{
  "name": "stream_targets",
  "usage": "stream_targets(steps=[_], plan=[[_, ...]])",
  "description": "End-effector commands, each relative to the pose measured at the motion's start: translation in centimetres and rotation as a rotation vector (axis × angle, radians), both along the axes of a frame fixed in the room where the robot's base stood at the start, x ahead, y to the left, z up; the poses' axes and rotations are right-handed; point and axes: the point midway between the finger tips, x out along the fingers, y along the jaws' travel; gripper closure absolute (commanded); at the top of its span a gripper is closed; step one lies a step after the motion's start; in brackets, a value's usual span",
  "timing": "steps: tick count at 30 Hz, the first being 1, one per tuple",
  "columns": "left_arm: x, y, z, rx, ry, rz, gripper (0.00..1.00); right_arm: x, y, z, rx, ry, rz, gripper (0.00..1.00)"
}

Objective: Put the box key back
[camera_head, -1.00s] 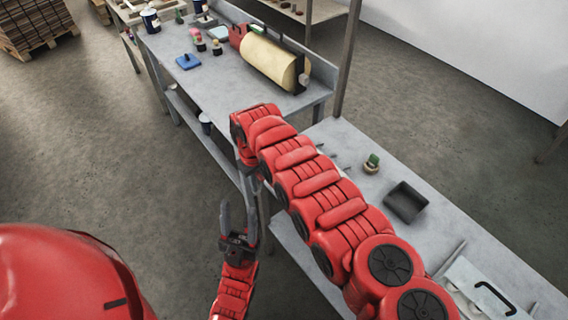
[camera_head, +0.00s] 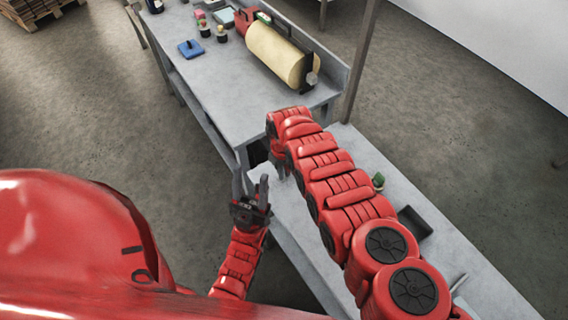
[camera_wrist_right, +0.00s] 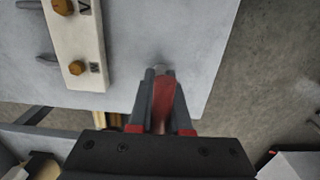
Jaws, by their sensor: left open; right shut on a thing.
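In the right wrist view my right gripper (camera_wrist_right: 161,80) is shut on a red-handled tool with a grey end, which looks like the box key (camera_wrist_right: 164,98). The tool points over the grey table (camera_wrist_right: 190,25), near its edge; I cannot tell whether its end touches the surface. A pale plate (camera_wrist_right: 75,42) with two brass-coloured hex pieces and dark letters lies left of the gripper. In the head view the right gripper is mostly hidden behind its own arm. My left gripper (camera_head: 251,195) is open and empty, beside the table's near edge.
Grey hooks (camera_wrist_right: 40,45) show left of the plate. In the head view a yellowish roller (camera_head: 275,53), a blue block (camera_head: 191,48) and small bottles stand on the far table (camera_head: 215,90). A dark tray (camera_head: 416,222) and a small green-topped item (camera_head: 378,180) lie right of my arm.

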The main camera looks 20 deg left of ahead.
Motion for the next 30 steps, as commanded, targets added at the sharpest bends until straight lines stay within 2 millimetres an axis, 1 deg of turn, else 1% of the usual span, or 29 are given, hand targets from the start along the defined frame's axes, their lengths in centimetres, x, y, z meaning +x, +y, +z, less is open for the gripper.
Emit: stream_targets(steps=[6, 11, 12, 14, 15, 17, 25, 29, 30], plan=[[0.0, 0.0, -0.1, 0.0, 0.0, 0.0, 0.5, 0.0, 0.1, -0.1, 0.002, -0.003, 0.001, 1.0], [0.0, 0.0, -0.6, 0.0, 0.0, 0.0, 0.5, 0.0, 0.1, -0.6, 0.003, -0.003, 0.001, 1.0], [0.0, 0.0, -0.6, 0.0, 0.0, 0.0, 0.5, 0.1, 0.1, -0.6, 0.003, -0.003, 0.001, 0.82], [0.0, 0.0, -0.5, 0.0, 0.0, 0.0, 0.5, 0.0, 0.1, -0.5, 0.003, -0.003, 0.001, 0.71], [0.0, 0.0, -0.5, 0.0, 0.0, 0.0, 0.5, 0.0, 0.1, -0.5, 0.003, -0.003, 0.001, 0.64], [0.0, 0.0, -0.5, 0.0, 0.0, 0.0, 0.5, 0.0, 0.1, -0.5, 0.003, -0.003, 0.001, 0.54], [0.0, 0.0, -0.4, 0.0, 0.0, 0.0, 0.5, 0.1, 0.1, -0.4, 0.003, -0.003, 0.001, 0.54], [0.0, 0.0, 0.4, 0.0, 0.0, 0.0, 0.5, 0.1, 0.1, 0.5, 0.002, -0.003, 0.0, 0.54], [0.0, 0.0, 0.0, 0.0, 0.0, 0.0, 0.5, 0.1, 0.1, 0.3, 0.002, -0.002, 0.0, 0.54]])
